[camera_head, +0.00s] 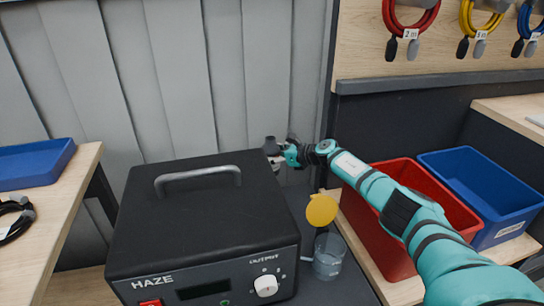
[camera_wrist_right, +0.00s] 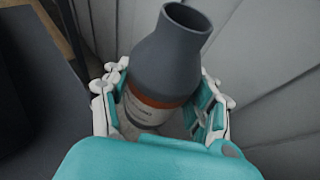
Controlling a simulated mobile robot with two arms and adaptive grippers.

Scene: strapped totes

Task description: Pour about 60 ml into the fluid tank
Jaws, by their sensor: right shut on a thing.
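The haze machine (camera_head: 200,215) is a black box with a handle, a display and an output knob on its front. A clear fluid tank (camera_head: 328,262) sits at its right side, with a round yellow lid (camera_head: 322,209) raised above it; I cannot make out a fluid level. My right gripper (camera_head: 284,152) is behind the machine's back right corner, away from the tank. It is shut on a grey bottle (camera_head: 271,146). In the right wrist view the bottle (camera_wrist_right: 168,60) has an open neck, an orange band and a pale label, between the fingers (camera_wrist_right: 165,105). My left gripper is out of view.
A red bin (camera_head: 385,235) and a blue bin (camera_head: 490,190) stand right of the tank, under my right arm. A wooden table (camera_head: 50,225) with a blue tray (camera_head: 35,165) and a black cable (camera_head: 14,218) is at left. A grey panelled wall (camera_head: 180,80) is behind.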

